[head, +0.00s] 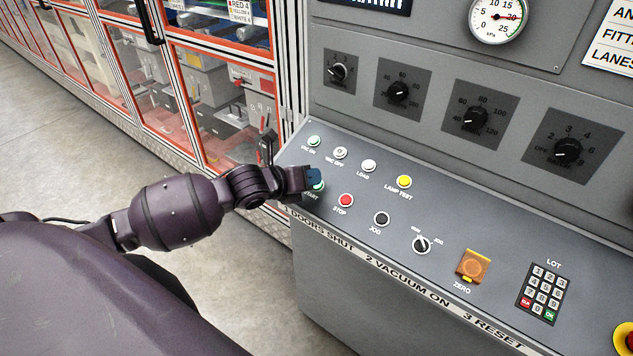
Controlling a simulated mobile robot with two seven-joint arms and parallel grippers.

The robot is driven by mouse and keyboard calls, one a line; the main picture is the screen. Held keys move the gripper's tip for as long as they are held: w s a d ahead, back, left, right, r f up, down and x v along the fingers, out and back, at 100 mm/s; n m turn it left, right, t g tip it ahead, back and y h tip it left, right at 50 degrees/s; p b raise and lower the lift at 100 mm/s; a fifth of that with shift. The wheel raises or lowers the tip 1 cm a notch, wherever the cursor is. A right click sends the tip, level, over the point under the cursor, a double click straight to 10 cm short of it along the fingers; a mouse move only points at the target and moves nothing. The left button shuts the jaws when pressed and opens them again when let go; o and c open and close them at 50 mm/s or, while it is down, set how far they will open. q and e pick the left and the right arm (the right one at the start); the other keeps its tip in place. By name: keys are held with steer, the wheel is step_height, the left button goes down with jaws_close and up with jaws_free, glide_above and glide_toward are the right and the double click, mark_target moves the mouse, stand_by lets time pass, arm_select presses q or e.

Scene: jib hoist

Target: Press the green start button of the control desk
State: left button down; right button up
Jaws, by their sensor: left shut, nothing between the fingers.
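The green start button (318,186) is at the left end of the lower button row on the control desk (300,150). It is partly hidden behind my left gripper (314,176). My left gripper is shut and empty, with its blue-tipped fingers right over the button. I cannot tell whether the fingertips touch it or whether it is pushed in. The START label below it is partly covered. My right gripper is not in view.
The red STOP button (345,201) and black JOG button (381,219) sit to the right in the same row. Glazed cabinets (215,90) stand behind left.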

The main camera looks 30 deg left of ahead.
arm_select(q)
steer(key=shift+s+r+p, duration=0.2)
steer(key=shift+r+p, duration=0.3)
steer(key=shift+r, duration=0.05)
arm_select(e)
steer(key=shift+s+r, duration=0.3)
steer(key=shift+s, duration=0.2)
arm_select(q)
steer(key=r+p, duration=0.1)
steer(key=s+r+p, duration=0.1)
steer(key=r+p, duration=0.1)
steer(key=shift+s+a, duration=0.1)
steer(key=shift+s, duration=0.05)
steer(key=shift+s+r, duration=0.35)
steer(key=shift+r, duration=0.45)
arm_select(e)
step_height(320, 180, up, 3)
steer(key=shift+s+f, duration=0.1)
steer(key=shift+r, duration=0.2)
